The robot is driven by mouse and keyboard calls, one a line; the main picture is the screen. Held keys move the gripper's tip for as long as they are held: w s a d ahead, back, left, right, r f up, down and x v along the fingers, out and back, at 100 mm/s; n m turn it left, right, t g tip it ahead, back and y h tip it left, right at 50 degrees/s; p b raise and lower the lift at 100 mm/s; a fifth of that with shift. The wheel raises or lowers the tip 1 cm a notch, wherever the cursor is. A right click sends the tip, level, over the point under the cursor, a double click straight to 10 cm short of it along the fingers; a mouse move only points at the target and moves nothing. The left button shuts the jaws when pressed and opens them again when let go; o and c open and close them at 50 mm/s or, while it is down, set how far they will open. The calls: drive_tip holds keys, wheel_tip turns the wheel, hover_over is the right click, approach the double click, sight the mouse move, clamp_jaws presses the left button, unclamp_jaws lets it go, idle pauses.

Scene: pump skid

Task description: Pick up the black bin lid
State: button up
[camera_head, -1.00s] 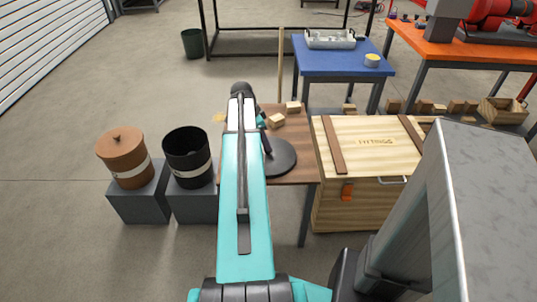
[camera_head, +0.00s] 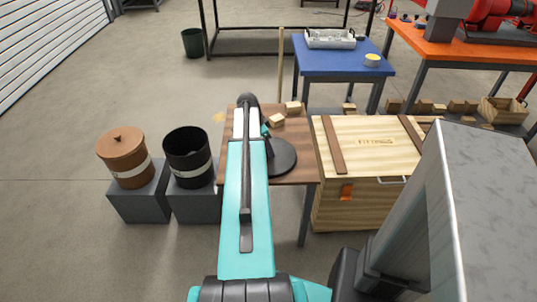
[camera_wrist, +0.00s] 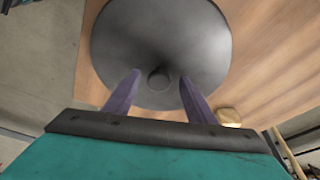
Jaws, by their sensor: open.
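The black bin lid (camera_head: 284,158) is a dark round disc on the brown wooden table, partly hidden behind my arm in the head view. In the wrist view the lid (camera_wrist: 160,35) fills the upper middle, with its small round knob (camera_wrist: 158,78) near its centre. My gripper (camera_wrist: 158,83) is open, its two fingertips on either side of the knob in that view. I cannot tell whether they touch it. In the head view my gripper is mostly hidden behind my arm. The open black bin (camera_head: 188,158) stands left of the table on a grey block.
A brown lidded bin (camera_head: 126,160) stands left of the black bin. Wooden blocks (camera_head: 277,119) lie on the table (camera_head: 298,133) behind the lid. A wooden crate (camera_head: 370,150) stands close on the right. A blue table (camera_head: 343,63) is behind.

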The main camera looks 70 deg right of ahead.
drive_tip(key=shift+c, duration=0.4)
clamp_jaws()
drive_tip(key=shift+r, duration=0.1)
drive_tip(key=shift+r, duration=0.65)
drive_tip(key=shift+s+v, duration=0.2)
drive_tip(key=shift+v, duration=0.9)
drive_tip(key=w+a+r+b, duration=0.1)
drive_tip(key=w+a, duration=0.2)
drive_tip(key=a, duration=1.2)
drive_tip(key=shift+a+r+b, duration=0.15)
drive_tip(key=shift+r+b, duration=0.1)
drive_tip(key=shift+b, duration=0.1)
